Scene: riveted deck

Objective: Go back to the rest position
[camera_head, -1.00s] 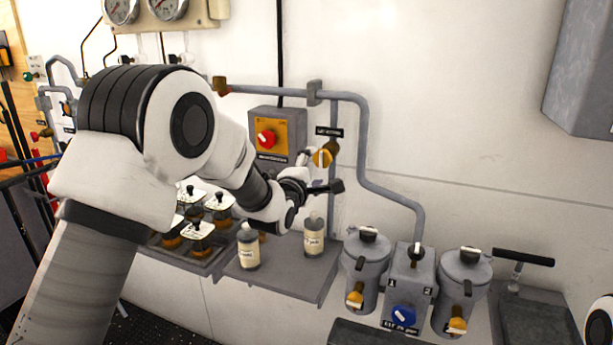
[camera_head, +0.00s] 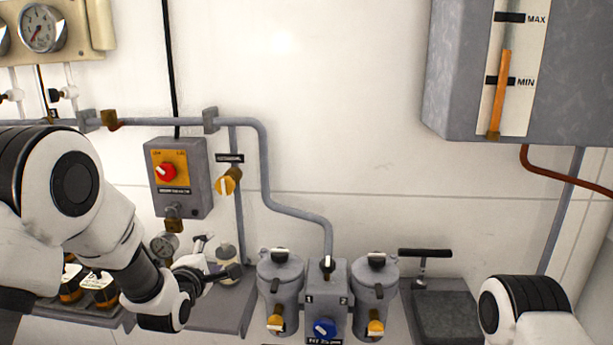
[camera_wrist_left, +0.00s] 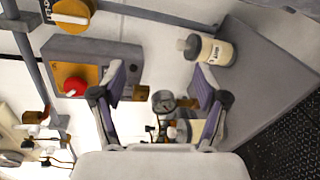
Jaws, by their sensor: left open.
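My left gripper (camera_head: 219,262) is in the lower left of the head view, in front of the wall panel and above the grey shelf. In the left wrist view its two fingers (camera_wrist_left: 160,88) are spread apart, with nothing between the tips. A labelled bottle (camera_wrist_left: 211,50) lies beyond the right-hand finger there; it also shows in the head view (camera_head: 228,258), partly behind the gripper. A second bottle (camera_wrist_left: 184,130) is partly hidden by that finger. My right arm shows at the lower right of the head view, but its gripper is out of frame.
A box with a red knob (camera_head: 180,178) and a yellow valve (camera_head: 226,185) are on the wall close by. Two grey canisters (camera_head: 280,290) (camera_head: 368,292) flank a block with a blue knob (camera_head: 325,328). A level-gauge tank (camera_head: 460,80) hangs upper right.

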